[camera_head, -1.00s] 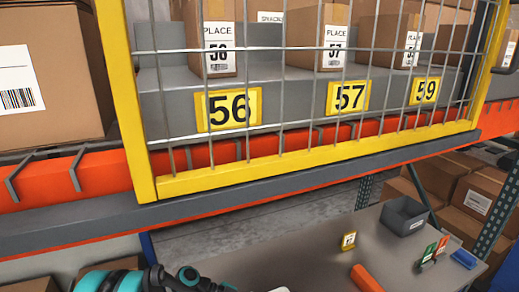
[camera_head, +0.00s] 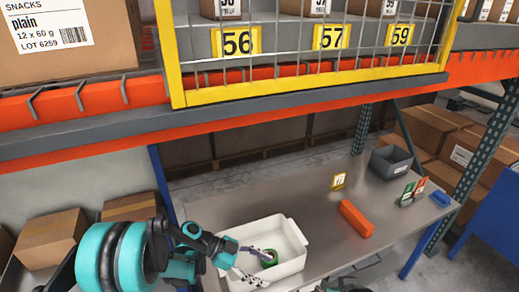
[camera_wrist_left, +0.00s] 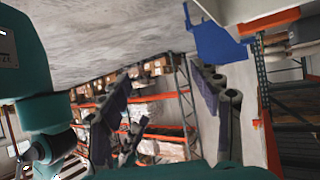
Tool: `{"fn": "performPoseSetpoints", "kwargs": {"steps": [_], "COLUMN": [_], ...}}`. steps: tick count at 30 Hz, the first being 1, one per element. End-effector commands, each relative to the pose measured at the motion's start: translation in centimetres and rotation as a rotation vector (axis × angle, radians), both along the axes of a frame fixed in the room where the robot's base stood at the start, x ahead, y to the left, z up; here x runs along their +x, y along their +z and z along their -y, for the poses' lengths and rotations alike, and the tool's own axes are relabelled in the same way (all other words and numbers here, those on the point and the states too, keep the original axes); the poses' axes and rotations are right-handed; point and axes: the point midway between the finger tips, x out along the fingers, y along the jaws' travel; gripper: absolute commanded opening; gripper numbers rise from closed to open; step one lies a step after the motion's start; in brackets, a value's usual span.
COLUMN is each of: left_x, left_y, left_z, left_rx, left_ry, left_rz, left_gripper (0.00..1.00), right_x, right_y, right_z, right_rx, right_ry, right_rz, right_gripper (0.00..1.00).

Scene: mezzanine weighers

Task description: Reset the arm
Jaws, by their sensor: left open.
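My left gripper (camera_head: 258,265) comes in from the left on its teal arm and is over the white bin (camera_head: 292,225) on the grey table. Its fingers are apart, with nothing seen between them. In the left wrist view the two dark fingers of the left gripper (camera_wrist_left: 165,100) are also spread, with open space and distant racking between them. A round green item (camera_head: 269,259) shows in the bin, partly behind the fingers. A dark part at the bottom edge of the head view may belong to my right arm; its jaws cannot be made out.
An orange and grey shelf beam (camera_head: 270,118) with a yellow mesh gate (camera_head: 310,82) crosses above. Cartons stand at left.

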Motion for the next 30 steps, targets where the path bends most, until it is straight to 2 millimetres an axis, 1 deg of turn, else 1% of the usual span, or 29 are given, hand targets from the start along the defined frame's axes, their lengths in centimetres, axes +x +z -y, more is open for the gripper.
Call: {"fn": "performPoseSetpoints", "kwargs": {"steps": [11,20,26,30], "left_x": [0.0,-0.5,-1.8,-3.7], "left_y": [0.5,1.2,1.6,1.8], "left_z": [-0.5,-1.6,-3.6,-6.2], "left_rx": [0.072,0.189,0.318,0.422], "left_ry": [0.084,0.243,0.462,0.711], "left_rz": [-0.061,-0.158,-0.258,-0.332], "left_gripper": [0.64,0.64,0.64,0.64], "right_x": [0.0,0.0,0.0,0.0], "right_y": [-0.7,-1.8,-3.3,-4.9], "right_z": [0.0,0.0,0.0,0.0], "right_rx": [0.000,0.000,0.000,0.000], "right_ry": [0.000,0.000,0.000,0.000], "right_rz": [0.000,0.000,0.000,0.000], "right_gripper": [0.40,0.40,0.40,0.40]}}
